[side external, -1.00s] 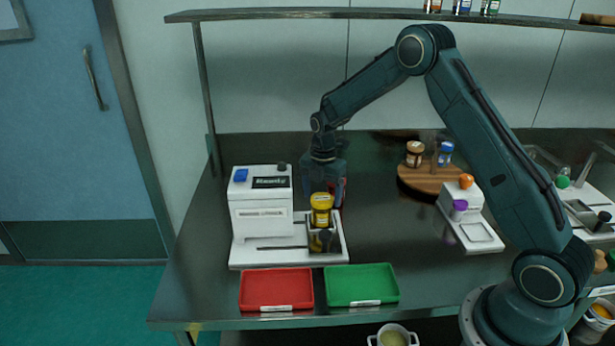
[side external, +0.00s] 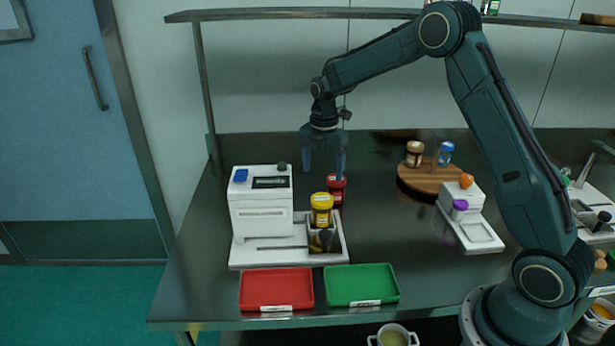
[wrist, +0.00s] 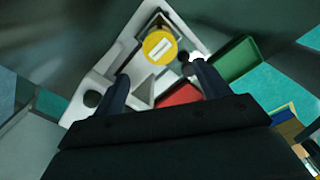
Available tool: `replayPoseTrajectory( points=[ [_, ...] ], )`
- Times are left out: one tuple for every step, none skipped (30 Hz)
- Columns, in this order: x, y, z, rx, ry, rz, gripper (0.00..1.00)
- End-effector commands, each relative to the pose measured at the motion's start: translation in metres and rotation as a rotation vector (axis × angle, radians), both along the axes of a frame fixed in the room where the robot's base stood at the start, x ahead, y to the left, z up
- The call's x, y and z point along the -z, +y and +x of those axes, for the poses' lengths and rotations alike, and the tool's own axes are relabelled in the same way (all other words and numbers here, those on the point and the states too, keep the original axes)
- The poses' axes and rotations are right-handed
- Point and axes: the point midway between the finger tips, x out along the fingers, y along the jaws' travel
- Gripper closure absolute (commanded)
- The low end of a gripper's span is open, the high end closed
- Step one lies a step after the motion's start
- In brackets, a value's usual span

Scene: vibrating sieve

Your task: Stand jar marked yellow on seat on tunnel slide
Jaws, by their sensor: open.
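The yellow-lidded jar (side external: 321,208) stands upright at a small dark box-like holder (side external: 322,240) on the white base of the machine. Its round yellow lid with a white label also shows in the wrist view (wrist: 160,46). I cannot tell exactly how its bottom rests. My gripper (side external: 325,165) is open and empty, pointing down, above and behind the yellow jar. A red jar (side external: 337,190) stands on the bench just behind the yellow one, close below my right-hand finger. In the wrist view my open fingers (wrist: 160,86) show nothing held between them.
The white machine (side external: 261,208) with a small display stands left of the yellow jar. A red tray (side external: 276,290) and a green tray (side external: 361,285) lie in front. A round wooden board (side external: 425,178) with jars and a white device (side external: 470,220) are at right.

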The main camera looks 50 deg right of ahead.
Motion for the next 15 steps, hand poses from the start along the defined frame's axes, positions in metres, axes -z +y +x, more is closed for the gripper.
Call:
replayPoseTrajectory(
  points=[
    [0.000, 0.000, 0.000, 0.000, 0.000, 0.000, 0.25],
    [0.000, 0.000, 0.000, 0.000, 0.000, 0.000, 0.25],
    [0.000, 0.000, 0.000, 0.000, 0.000, 0.000, 0.25],
    [0.000, 0.000, 0.000, 0.000, 0.000, 0.000, 0.25],
    [0.000, 0.000, 0.000, 0.000, 0.000, 0.000, 0.25],
    [0.000, 0.000, 0.000, 0.000, 0.000, 0.000, 0.25],
    [0.000, 0.000, 0.000, 0.001, 0.000, 0.000, 0.25],
    [0.000, 0.000, 0.000, 0.002, -0.001, 0.000, 0.25],
    [-0.002, 0.001, -0.001, 0.006, -0.002, -0.001, 0.25],
    [-0.003, 0.001, -0.001, 0.010, -0.004, -0.001, 0.25],
    [-0.005, 0.002, -0.002, 0.016, -0.006, -0.001, 0.25],
    [-0.008, 0.003, -0.003, 0.026, -0.008, -0.001, 0.25],
    [-0.011, 0.004, -0.005, 0.038, -0.012, -0.003, 0.25],
    [-0.014, 0.005, -0.006, 0.050, -0.016, -0.003, 0.25],
    [-0.020, 0.007, -0.008, 0.071, -0.022, -0.004, 0.25]
  ],
)
